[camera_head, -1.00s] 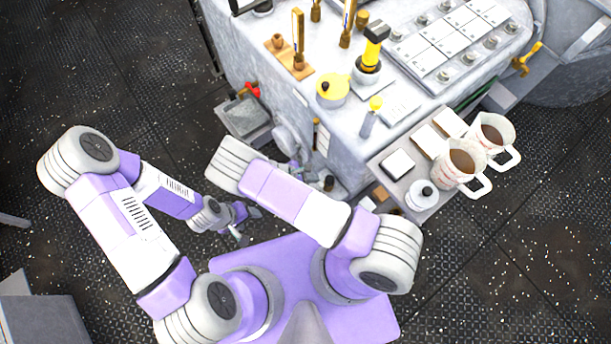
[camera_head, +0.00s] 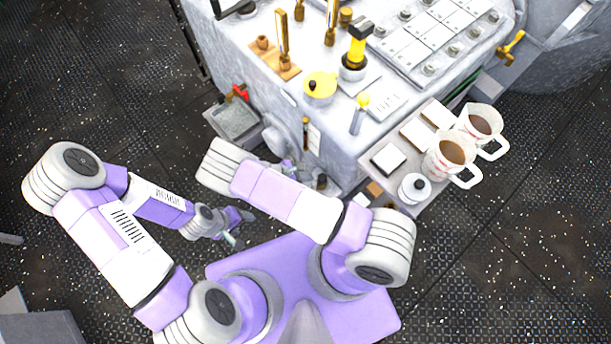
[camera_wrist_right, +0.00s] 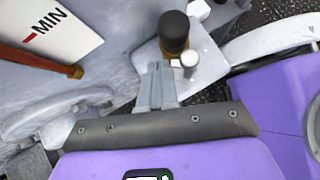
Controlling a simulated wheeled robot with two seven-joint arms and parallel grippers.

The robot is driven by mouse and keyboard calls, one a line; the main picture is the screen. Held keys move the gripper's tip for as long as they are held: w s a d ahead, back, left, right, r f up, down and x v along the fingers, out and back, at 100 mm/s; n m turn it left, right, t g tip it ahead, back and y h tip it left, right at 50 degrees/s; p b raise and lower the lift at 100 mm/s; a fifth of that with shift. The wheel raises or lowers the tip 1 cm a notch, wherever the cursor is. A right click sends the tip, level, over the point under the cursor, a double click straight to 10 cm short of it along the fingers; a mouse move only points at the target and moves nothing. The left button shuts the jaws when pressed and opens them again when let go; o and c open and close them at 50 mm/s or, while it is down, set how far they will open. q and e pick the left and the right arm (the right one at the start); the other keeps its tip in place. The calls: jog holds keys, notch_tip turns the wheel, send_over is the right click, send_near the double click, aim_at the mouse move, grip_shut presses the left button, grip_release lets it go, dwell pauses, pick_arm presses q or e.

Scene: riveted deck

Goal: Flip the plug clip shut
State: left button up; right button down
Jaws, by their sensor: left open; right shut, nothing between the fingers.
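I cannot pick out the plug clip with certainty. In the right wrist view, a black-capped knob with a brass collar (camera_wrist_right: 174,32) stands on a pale plate (camera_wrist_right: 208,58). A small white-topped peg (camera_wrist_right: 189,60) is beside it. My right gripper (camera_wrist_right: 157,70) is shut and empty, its grey fingertips just short of the knob and apart from the peg as far as I can tell. In the head view my right arm mostly hides that gripper against the bench's front. My left gripper (camera_head: 238,236) is open and empty over the floor, left of my base.
A grey bench (camera_head: 285,85) carries a yellow-lidded pot (camera_head: 319,88) and tools. A side shelf (camera_head: 405,152) holds two mugs of brown liquid (camera_head: 452,152) and a white jar (camera_head: 414,188). A red-handled valve (camera_head: 238,93) sits above a tray (camera_head: 235,120).

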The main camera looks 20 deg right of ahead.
jog(key=shift+s, duration=0.1)
dwell(0.6)
jog(key=shift+s+a, duration=0.15)
jog(key=shift+s, duration=0.25)
jog(key=shift+s+f, duration=0.1)
jog(key=shift+s, duration=0.35)
jog(key=shift+a, duration=0.3)
jog(key=w+a+r+p, duration=0.1)
jog(key=w+a+r, duration=0.1)
jog(key=a+r, duration=0.5)
jog(key=a, duration=0.4)
jog(key=shift+w+r+p, duration=0.15)
jog(key=shift+w+p, duration=0.15)
